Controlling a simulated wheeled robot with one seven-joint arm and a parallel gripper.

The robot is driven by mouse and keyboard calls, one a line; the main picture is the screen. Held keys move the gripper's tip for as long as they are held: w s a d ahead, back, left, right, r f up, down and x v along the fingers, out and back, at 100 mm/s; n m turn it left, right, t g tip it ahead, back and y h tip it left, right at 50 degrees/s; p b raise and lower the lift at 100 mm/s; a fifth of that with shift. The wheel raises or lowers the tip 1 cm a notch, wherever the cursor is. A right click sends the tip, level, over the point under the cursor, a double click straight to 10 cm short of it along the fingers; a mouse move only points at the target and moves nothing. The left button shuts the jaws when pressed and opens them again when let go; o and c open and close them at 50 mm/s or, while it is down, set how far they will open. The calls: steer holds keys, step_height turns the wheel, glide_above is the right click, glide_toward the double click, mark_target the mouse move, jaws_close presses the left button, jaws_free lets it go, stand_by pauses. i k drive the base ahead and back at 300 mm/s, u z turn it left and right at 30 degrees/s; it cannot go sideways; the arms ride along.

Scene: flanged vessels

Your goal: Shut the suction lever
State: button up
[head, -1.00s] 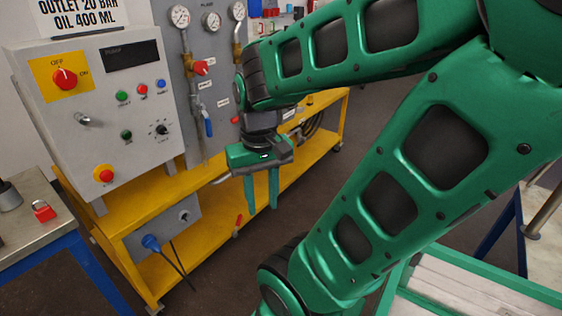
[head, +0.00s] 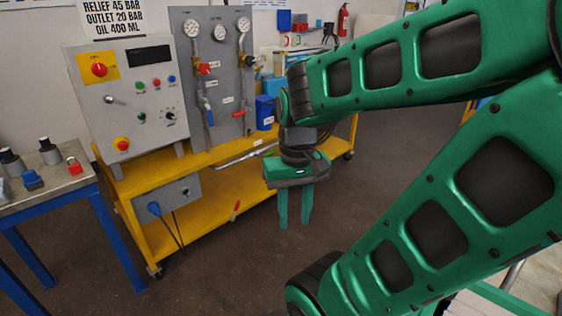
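A grey gauge panel (head: 228,100) stands on the yellow cart and carries pipes with valve handles. A red handle (head: 205,68) sits on the left pipe. Below it a blue lever (head: 209,117) hangs roughly along the pipe. The small labels are too small to read, so I cannot tell which handle is the suction lever. My gripper (head: 295,220) points down in front of the cart, to the right of and lower than the panel. Its two green fingers are apart with nothing between them, and it touches no lever.
The yellow cart (head: 225,203) also carries a grey control box (head: 135,105) with a red-and-yellow switch. A bench (head: 60,185) with a red padlock (head: 74,165) stands at the left. A blue container (head: 265,112) is right of the panel. Floor in front of the cart is clear.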

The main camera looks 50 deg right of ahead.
mark_target(273, 152)
steer(key=z, duration=0.15)
steer(key=k, duration=0.1)
steer(key=z, duration=0.7)
steer(key=i, duration=1.5)
steer(key=u, duration=0.05)
